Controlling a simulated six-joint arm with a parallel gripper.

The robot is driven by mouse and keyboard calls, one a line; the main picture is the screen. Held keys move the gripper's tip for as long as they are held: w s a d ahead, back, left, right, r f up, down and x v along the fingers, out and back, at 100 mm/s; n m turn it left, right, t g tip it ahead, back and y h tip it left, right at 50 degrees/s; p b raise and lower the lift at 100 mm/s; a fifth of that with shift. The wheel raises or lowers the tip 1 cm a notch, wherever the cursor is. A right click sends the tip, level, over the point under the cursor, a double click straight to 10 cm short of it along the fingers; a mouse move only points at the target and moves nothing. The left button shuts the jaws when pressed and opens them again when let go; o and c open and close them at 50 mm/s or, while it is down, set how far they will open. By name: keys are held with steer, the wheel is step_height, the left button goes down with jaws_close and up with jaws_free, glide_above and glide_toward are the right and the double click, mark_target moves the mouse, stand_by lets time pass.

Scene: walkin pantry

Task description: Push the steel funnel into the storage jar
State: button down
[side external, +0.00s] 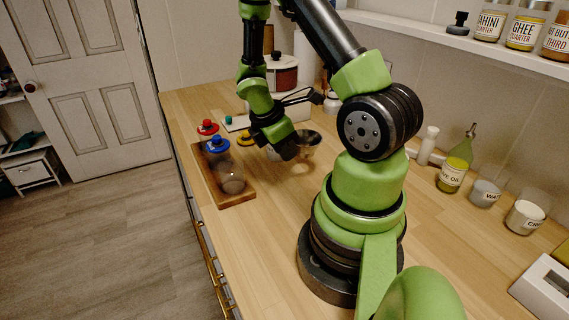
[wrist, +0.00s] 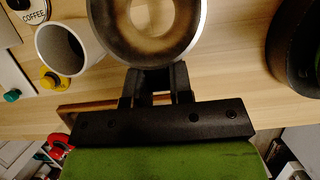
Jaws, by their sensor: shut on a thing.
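The steel funnel (side external: 309,138) is a wide grey ring-shaped cone, mouth up, over the wooden counter. My gripper (side external: 291,153) is shut on its near edge. In the wrist view the two fingertips (wrist: 156,82) meet the rim of the funnel (wrist: 103,22), and its inside shows a brown centre. Its lower part is partly hidden by my gripper in the side view. A clear glass jar (side external: 232,180) stands on the wooden board, left of my gripper and apart from the funnel. I cannot tell for sure that it is the storage jar.
Jars with red (side external: 207,127) and blue (side external: 217,146) tops stand on the board (side external: 238,200). A yellow-topped item (side external: 246,138) is close behind. A pale, open cup (wrist: 45,40) is beside the funnel. Bottles and cups (side external: 485,193) line the wall. The front counter is clear.

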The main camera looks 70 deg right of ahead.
steer(key=r, duration=0.3)
steer(key=shift+w, duration=0.4)
steer(key=w+a+r, duration=0.4)
steer(key=w+a, duration=0.6)
steer(key=w, duration=0.3)
steer(key=shift+a+f, duration=0.1)
steer(key=shift+f, duration=2.85)
steer(key=shift+f, duration=0.9)
steer(key=shift+c, duration=2.3)
jaws_free()
steer(key=shift+r, duration=0.1)
step_height(320, 180, up, 7)
